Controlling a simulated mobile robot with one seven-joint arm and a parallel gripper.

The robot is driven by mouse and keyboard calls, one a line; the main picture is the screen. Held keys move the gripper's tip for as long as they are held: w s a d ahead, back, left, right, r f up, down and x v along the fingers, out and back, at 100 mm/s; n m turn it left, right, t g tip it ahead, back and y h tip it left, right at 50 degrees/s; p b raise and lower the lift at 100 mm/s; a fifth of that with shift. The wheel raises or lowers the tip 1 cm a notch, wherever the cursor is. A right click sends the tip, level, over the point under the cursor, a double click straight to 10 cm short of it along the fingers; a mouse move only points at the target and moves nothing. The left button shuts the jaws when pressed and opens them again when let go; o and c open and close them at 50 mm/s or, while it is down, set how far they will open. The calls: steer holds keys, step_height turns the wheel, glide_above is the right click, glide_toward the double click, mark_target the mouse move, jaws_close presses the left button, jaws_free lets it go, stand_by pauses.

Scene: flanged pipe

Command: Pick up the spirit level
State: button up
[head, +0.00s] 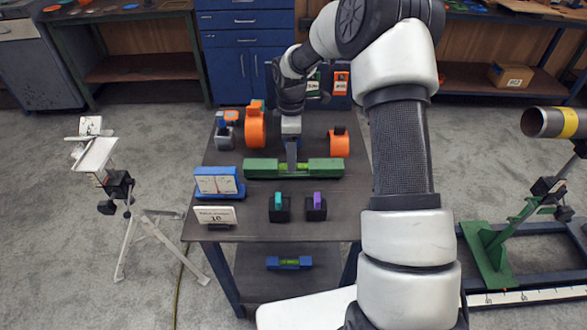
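A long green spirit level (264,168) with yellow-green vials lies across the middle of the table top (345,212). My gripper (291,161) points down at the level's middle, and its fingers overlap the level in the picture. I cannot tell whether the fingers are closed on it or only beside it. A smaller blue spirit level (289,262) with a yellow-green vial lies on the lower shelf, below the table's front edge.
Orange tools (255,126) and an orange block (339,143) stand behind the green level. A blue gauge box (217,182), a white sign (214,215) and two small black holders (279,207) stand in front. A tripod stand (119,190) is left, a pipe (555,123) right.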

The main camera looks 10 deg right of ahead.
steer(key=shift+w+d+f, duration=0.1)
steer(key=shift+d+f, duration=0.05)
steer(key=shift+f, duration=1.45)
steer(key=shift+d+f, duration=0.15)
steer(key=shift+f, duration=1.4)
steer(key=c, duration=1.4)
steer(key=shift+c, duration=0.5)
steer(key=shift+r, duration=0.15)
